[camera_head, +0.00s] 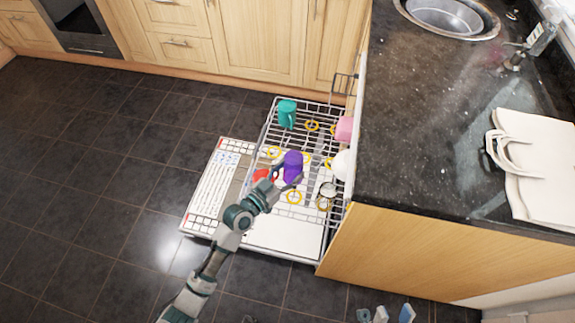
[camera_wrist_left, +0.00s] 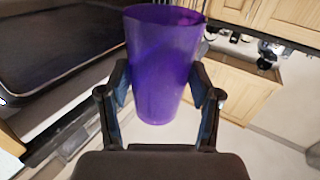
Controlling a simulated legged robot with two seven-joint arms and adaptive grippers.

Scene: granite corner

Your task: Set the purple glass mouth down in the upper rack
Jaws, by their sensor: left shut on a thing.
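The purple glass (camera_head: 293,164) is held over the pulled-out upper rack (camera_head: 268,128). My left gripper (camera_head: 286,180) is shut on it. In the left wrist view the glass (camera_wrist_left: 163,65) is between the two fingers of my left gripper (camera_wrist_left: 163,95), its wider end toward the top of the picture. I cannot tell from the head view whether the glass touches the rack wires. Parts of my right arm (camera_head: 381,314) show at the bottom edge of the head view, but its jaws are not clear.
On the rack are a teal mug (camera_head: 287,113), a pink cup (camera_head: 344,129), a white item (camera_head: 342,164), a red item (camera_head: 262,175) and several yellow rings (camera_head: 312,125). The granite counter (camera_head: 430,130) borders the rack on the right and carries a white bag (camera_head: 540,165).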

